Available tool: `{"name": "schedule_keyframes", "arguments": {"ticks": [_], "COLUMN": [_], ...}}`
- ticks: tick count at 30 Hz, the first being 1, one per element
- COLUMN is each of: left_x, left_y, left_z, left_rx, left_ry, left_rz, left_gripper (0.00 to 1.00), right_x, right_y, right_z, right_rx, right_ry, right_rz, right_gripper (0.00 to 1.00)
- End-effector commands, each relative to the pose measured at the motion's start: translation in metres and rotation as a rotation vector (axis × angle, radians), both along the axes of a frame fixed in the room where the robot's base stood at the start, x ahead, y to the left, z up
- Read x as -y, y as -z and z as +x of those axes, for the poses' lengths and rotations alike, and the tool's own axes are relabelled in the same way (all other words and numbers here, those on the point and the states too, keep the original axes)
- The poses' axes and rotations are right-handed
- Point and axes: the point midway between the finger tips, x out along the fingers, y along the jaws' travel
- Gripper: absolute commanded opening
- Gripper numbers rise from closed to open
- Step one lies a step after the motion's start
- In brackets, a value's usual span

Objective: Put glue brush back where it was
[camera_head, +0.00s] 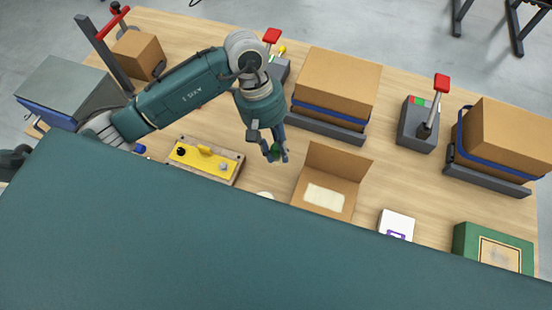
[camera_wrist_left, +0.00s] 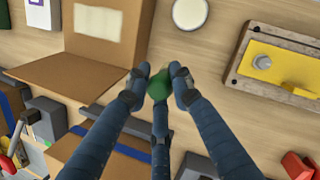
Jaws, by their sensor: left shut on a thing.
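My left gripper (camera_head: 275,156) reaches in from the left and points down over the middle of the table. In the left wrist view its fingers (camera_wrist_left: 160,84) are shut on a small green thing (camera_wrist_left: 159,86), likely the handle end of the glue brush. The rest of it is hidden by the fingers and the viewing angle. A round pot with a pale top (camera_wrist_left: 190,13) stands on the table just beyond the fingertips. In the head view only the pot's top edge (camera_head: 265,194) shows. My right gripper is not in view.
An open cardboard box (camera_head: 337,160) with a pale pad lies right of the gripper. A yellow plate on a wooden board (camera_head: 205,159) lies left. Strapped cartons (camera_head: 338,80) and a red-lever unit (camera_head: 418,124) stand behind and right. A green box (camera_head: 495,246) is at far right.

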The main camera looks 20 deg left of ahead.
Motion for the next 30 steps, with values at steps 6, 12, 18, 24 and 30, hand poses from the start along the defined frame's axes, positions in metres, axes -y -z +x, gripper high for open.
{"name": "schedule_keyframes", "arguments": {"ticks": [6,12,18,24,30], "left_x": [0.001,0.001,0.001,0.0,0.0], "left_y": [0.035,0.055,0.081,0.084,0.088], "left_z": [0.0,-0.001,0.0,0.001,0.001], "left_rx": [-0.002,-0.004,-0.001,0.003,0.002], "left_ry": [-0.001,-0.001,-0.001,0.001,0.001], "left_rz": [-0.003,-0.002,-0.003,-0.001,-0.002], "left_gripper": [0.0,0.0,0.0,0.0,0.0], "right_x": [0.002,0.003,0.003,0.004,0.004], "right_y": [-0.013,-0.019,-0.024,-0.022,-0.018], "right_z": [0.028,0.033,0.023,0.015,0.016], "right_rx": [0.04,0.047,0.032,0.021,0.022], "right_ry": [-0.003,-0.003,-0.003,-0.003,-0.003], "right_rz": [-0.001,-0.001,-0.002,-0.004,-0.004], "right_gripper": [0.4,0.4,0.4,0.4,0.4]}}
